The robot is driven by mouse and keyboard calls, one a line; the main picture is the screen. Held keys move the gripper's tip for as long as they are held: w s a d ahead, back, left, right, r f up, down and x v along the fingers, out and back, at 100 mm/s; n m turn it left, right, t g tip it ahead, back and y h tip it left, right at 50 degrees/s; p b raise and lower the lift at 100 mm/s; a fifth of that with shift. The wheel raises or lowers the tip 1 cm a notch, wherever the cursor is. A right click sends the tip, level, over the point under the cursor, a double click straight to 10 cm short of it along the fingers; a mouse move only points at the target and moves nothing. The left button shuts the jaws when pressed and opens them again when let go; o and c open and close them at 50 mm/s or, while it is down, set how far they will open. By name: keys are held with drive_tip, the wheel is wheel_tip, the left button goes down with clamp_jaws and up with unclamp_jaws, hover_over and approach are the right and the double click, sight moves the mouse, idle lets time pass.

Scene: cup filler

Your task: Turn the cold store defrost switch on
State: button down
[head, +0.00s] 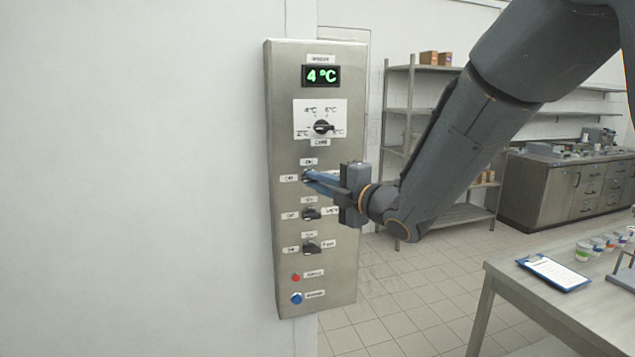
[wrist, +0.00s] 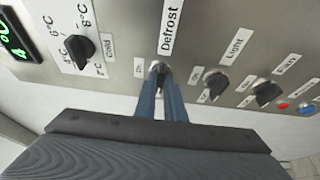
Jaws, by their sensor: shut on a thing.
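The steel control panel (head: 287,100) hangs on the white wall in the head view. The defrost switch (wrist: 160,68) is a knob under the "Defrost" label (wrist: 171,28) in the wrist view. My gripper (head: 307,175) has its blue fingers shut on this knob, and it also shows in the wrist view (wrist: 161,75). The fingers cover most of the knob, so its pointer cannot be read. One small label lies to the left of the knob in the wrist view.
A temperature knob (head: 322,127) and a green 4 °C display (head: 321,76) are above. Two more black switches (head: 311,213) (head: 311,247), a red lamp (head: 296,278) and a blue button (head: 296,298) are below. A table with a clipboard (head: 553,272) stands at the right.

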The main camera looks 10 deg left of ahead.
drive_tip(key=shift+f+b, duration=0.1)
drive_tip(key=shift+b, duration=0.4)
drive_tip(key=m+t+b, duration=0.1)
drive_tip(key=m+b, duration=0.2)
drive_tip(key=b, duration=0.1)
drive_tip(key=m+t+b, duration=0.1)
drive_tip(key=m+b, duration=0.3)
drive_tip(key=b, duration=0.1)
drive_tip(key=f+m+t+b, duration=0.1)
drive_tip(key=m+t+b, duration=0.1)
drive_tip(key=m+b, duration=0.2)
drive_tip(key=shift+a+y+b, duration=0.15)
drive_tip(key=shift+y+b, duration=0.25)
drive_tip(key=shift+b, duration=0.05)
drive_tip(key=shift+s+a+r+m+t+h+b, duration=0.1)
drive_tip(key=shift+m+t+h+b, duration=0.8)
drive_tip(key=shift+m, duration=0.95)
drive_tip(key=shift+f+m+t+h+b, duration=0.1)
drive_tip(key=shift+m+t+h+b, duration=0.35)
drive_tip(key=shift+m+b, duration=1.2)
drive_tip(key=shift+s+a+r+m+t+h+b, duration=0.1)
drive_tip(key=shift+m+t+h+b, duration=0.55)
drive_tip(key=shift+m, duration=1.45)
drive_tip(key=shift+m+t, duration=0.3)
drive_tip(key=c, duration=1.8)
unclamp_jaws()
drive_tip(key=shift+r, duration=0.1)
drive_tip(key=shift+c, duration=0.2)
